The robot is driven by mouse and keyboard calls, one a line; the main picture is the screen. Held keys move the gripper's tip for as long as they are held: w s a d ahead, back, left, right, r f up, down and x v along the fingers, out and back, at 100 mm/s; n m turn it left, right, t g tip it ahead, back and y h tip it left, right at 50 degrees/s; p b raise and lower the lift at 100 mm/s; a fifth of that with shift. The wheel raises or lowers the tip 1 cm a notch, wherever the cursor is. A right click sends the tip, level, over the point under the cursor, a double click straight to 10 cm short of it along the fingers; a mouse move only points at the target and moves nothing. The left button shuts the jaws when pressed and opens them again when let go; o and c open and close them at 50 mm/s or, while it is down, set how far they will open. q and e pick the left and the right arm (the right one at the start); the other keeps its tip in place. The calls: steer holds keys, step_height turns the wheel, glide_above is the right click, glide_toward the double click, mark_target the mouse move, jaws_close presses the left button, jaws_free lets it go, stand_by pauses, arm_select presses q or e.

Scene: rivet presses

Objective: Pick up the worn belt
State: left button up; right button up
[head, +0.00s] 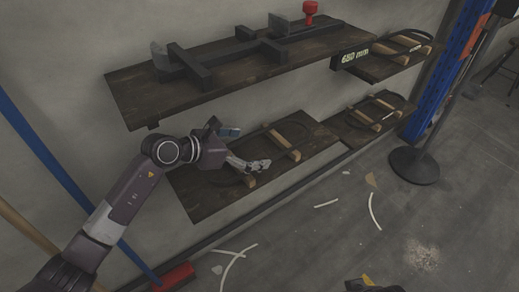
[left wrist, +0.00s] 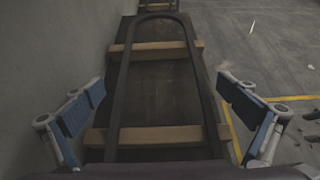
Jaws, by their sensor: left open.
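A dark belt (left wrist: 122,85) lies as a long loop across two pale wooden bars (left wrist: 158,135) on the lower left shelf. It shows in the head view as a thin dark curve (head: 302,124). I cannot make out wear on it. My left gripper (head: 245,149) is open and empty over the near-left part of this shelf. In the left wrist view its blue-padded fingers (left wrist: 165,105) stand wide apart, one on each side of the loop, with the belt between them in the picture. Whether they touch anything is not clear.
An upper shelf (head: 225,85) with a metal fixture and red knob (head: 310,8) overhangs the lower shelf (head: 205,200). More belts on bars lie on the right shelves, one labelled 680 mm (head: 355,54). A blue post (head: 440,75) stands right. Strips and scraps litter the floor.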

arm_select(q)
steer(key=shift+w+d+f, duration=0.15)
steer(key=shift+w+d, duration=0.05)
steer(key=shift+d, duration=0.15)
steer(key=c, duration=1.1)
steer(key=shift+c, duration=0.2)
